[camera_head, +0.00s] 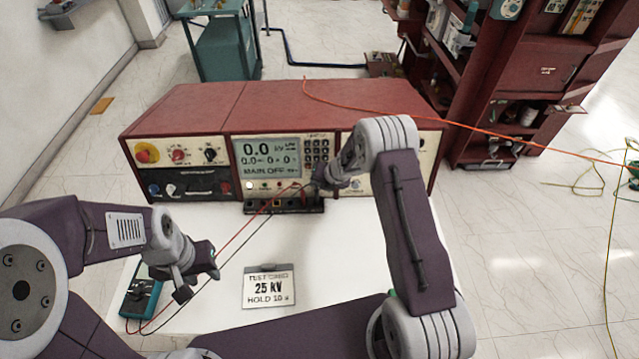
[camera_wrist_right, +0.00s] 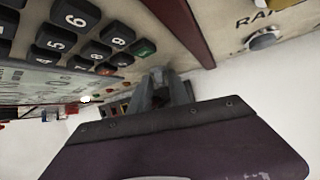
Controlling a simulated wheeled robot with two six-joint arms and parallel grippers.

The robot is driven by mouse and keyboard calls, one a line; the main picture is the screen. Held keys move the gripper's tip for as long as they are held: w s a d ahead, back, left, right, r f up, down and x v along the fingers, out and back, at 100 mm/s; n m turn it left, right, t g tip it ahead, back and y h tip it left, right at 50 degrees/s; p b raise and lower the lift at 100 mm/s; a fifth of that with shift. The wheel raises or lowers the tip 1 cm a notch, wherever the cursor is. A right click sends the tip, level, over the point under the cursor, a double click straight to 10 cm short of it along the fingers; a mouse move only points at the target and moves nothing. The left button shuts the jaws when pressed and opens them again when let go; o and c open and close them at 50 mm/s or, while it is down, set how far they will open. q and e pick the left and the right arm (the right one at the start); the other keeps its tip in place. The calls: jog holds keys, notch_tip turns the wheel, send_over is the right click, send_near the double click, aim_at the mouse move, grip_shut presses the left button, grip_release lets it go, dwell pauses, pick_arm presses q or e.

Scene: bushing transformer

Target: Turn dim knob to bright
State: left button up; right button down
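The red test console (camera_head: 240,105) stands on the white table, with a lit display (camera_head: 268,156) reading 0.0 and "MAIN OFF". No knob label reading "dim" or "bright" is legible. My right gripper (camera_head: 320,184) is at the front of the console, below the keypad. In the right wrist view its fingers (camera_wrist_right: 160,90) are close together at the panel below the keypad; a small dark part shows between their tips, and I cannot tell whether it is a knob. My left gripper (camera_head: 212,262) hangs over the left of the table, away from the console; its finger gap is unclear.
A silver knob (camera_wrist_right: 265,40) is on the right panel. Red (camera_head: 178,156) and black (camera_head: 210,155) knobs are on the left panel. A teal meter (camera_head: 141,296) with leads and a "25 kV" card (camera_head: 269,287) lie on the table.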

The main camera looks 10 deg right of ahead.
jog(key=shift+d+f+b, duration=0.1)
jog(key=shift+f+b, duration=0.15)
jog(key=shift+b, duration=0.55)
jog(key=y+b, duration=0.1)
jog(key=m+y+b, duration=0.1)
jog(key=b, duration=0.1)
jog(key=t+b, duration=0.1)
jog(key=b, duration=0.1)
jog(key=shift+s+d+f+m+y, duration=0.1)
jog(key=shift+d+f+m+y, duration=0.15)
jog(key=shift+m+y, duration=0.15)
jog(key=shift+s+r+m+t+y+b, duration=0.1)
jog(key=shift+m+t+y+b, duration=0.85)
jog(key=shift+b, duration=0.95)
jog(key=shift+y, duration=0.25)
jog(key=c, duration=1.5)
grip_release()
jog(key=shift+o, duration=0.2)
jog(key=shift+d+r, duration=0.1)
jog(key=v, duration=0.9)
